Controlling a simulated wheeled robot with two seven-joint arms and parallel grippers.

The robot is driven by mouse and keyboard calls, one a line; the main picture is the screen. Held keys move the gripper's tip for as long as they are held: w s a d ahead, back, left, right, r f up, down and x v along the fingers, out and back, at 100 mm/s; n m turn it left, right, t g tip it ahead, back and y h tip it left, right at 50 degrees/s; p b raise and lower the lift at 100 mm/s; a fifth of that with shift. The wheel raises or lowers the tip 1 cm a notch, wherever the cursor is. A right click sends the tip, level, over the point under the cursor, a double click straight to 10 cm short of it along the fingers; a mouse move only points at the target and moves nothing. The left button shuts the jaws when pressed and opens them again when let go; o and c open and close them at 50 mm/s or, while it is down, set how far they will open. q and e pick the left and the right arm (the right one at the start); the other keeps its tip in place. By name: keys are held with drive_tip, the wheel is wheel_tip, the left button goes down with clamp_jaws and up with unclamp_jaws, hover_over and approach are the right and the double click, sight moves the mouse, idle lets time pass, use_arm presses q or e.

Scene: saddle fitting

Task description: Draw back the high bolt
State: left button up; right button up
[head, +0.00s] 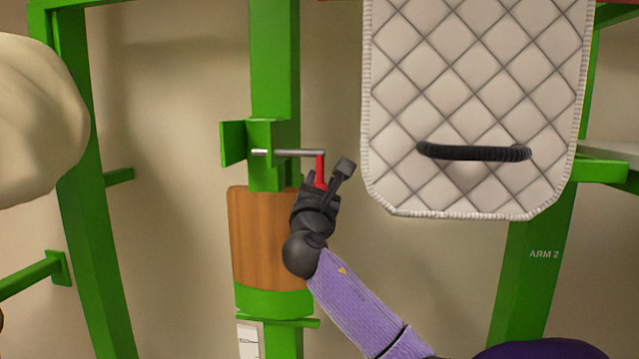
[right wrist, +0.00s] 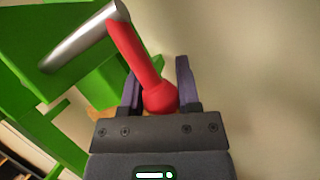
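The high bolt (head: 290,153) is a grey steel rod lying level through a green bracket (head: 264,140) on a green post. Its red handle (head: 320,170) hangs down from the rod's right end. In the right wrist view the rod (right wrist: 80,45) and the red handle with its round knob (right wrist: 160,97) show close up. My right gripper (head: 330,172) is at the handle from below, its fingers apart. In the right wrist view the fingers (right wrist: 158,84) stand on either side of the knob; I cannot tell whether either touches it. My left gripper is out of view.
A wooden panel (head: 262,238) covers the post below the bracket. A white quilted pad (head: 470,80) with a black handle (head: 475,153) hangs to the right. A cream rounded form (head: 35,120) is at the left edge. Green frame posts (head: 95,220) stand against a beige wall.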

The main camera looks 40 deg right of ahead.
drive_tip(key=shift+o, duration=1.1)
drive_tip(key=shift+w, duration=0.1)
drive_tip(key=shift+o, duration=0.7)
drive_tip(key=shift+s+d, duration=0.15)
drive_tip(key=shift+s, duration=0.05)
drive_tip(key=shift+s+a+f, duration=0.1)
drive_tip(key=shift+a+f, duration=0.15)
drive_tip(key=shift+a, duration=0.15)
drive_tip(key=b+v, duration=0.3)
drive_tip(key=v, duration=0.6)
drive_tip(key=shift+s, duration=0.15)
